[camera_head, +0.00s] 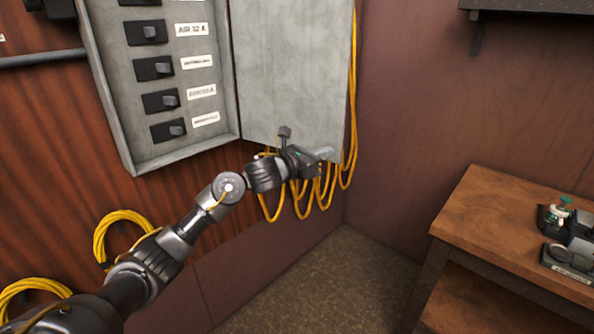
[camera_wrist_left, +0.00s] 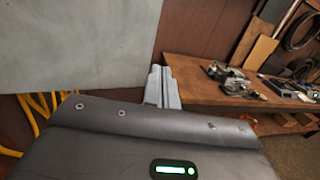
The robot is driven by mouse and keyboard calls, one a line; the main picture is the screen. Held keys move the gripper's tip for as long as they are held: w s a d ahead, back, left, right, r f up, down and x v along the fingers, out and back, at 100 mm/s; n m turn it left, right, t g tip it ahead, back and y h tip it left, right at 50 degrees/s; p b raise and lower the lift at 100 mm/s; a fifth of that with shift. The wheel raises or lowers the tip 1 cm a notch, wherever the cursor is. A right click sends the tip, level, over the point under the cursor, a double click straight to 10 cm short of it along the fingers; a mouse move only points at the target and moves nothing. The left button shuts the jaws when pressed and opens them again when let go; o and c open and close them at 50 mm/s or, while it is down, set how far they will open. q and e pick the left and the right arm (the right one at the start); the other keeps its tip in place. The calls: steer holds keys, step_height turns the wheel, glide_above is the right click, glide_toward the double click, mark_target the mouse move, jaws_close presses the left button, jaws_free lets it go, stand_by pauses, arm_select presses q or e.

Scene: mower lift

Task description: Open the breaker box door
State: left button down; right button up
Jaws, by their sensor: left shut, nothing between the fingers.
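The breaker box (camera_head: 185,155) is on the wood-panelled wall in the head view, with a column of black switches and white labels showing inside. Its grey door (camera_head: 295,70) stands swung wide open to the right. My left gripper (camera_head: 322,153) is at the door's lower edge, in front of it. In the left wrist view the gripper's fingers (camera_wrist_left: 162,87) are together with nothing between them, near the corner of the door (camera_wrist_left: 75,45). I cannot tell whether they touch the door. My right gripper is in neither view.
Yellow cables (camera_head: 352,120) hang behind and below the door. More coiled yellow cable (camera_head: 120,225) hangs at left. A wooden workbench (camera_head: 500,215) with small devices stands at right; a dark shelf (camera_head: 530,5) is above. Floor between wall and bench is clear.

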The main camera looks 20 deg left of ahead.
arm_select(q)
steer(key=s+a+b, duration=0.1)
steer(key=s+b, duration=0.2)
steer(key=s, duration=1)
steer(key=shift+a+b, duration=0.25)
steer(key=shift+b, duration=0.1)
